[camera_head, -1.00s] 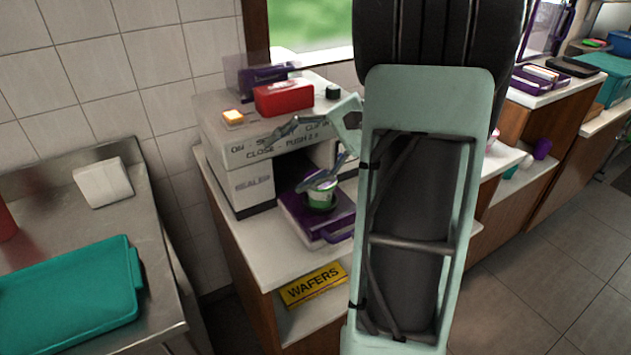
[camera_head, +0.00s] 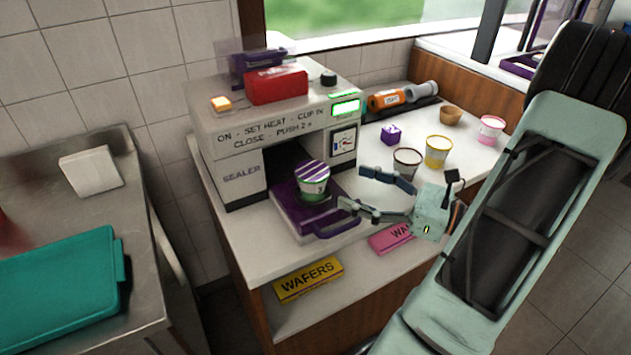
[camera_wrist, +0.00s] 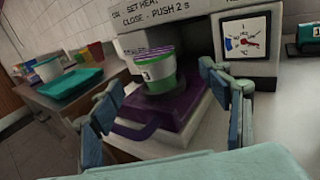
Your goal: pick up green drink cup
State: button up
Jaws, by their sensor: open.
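The green drink cup (camera_head: 313,180) stands upright on the purple sealer tray (camera_head: 290,214), with a purple-and-white striped top. In the wrist view the cup (camera_wrist: 156,72) has a white label band and sits ahead, between the two finger directions. My gripper (camera_head: 350,190) is open and empty, to the right of the cup, its fingers pointing left toward it and apart from it. In the wrist view my fingers (camera_wrist: 150,110) are spread wide at left and right, with the tray's purple handle between them.
The sealer (camera_head: 264,128) rises behind the cup, with a red block (camera_head: 276,86) on top. A grey-rimmed cup (camera_head: 406,163), yellow cup (camera_head: 438,151) and pink cup (camera_head: 491,129) stand on the counter behind my gripper. Wafers boxes (camera_head: 308,281) lie on the lower shelf.

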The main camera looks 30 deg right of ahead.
aim_at(298, 168)
jog(key=x, duration=0.5)
jog(key=shift+a, duration=0.1)
jog(key=shift+a+x, duration=0.25)
jog(key=shift+x, duration=2.45)
jog(key=shift+s+r, duration=0.15)
jog(key=shift+s, duration=0.05)
jog(key=shift+c, duration=0.3)
jog(key=c, duration=1.4)
jog(key=shift+r, duration=0.2)
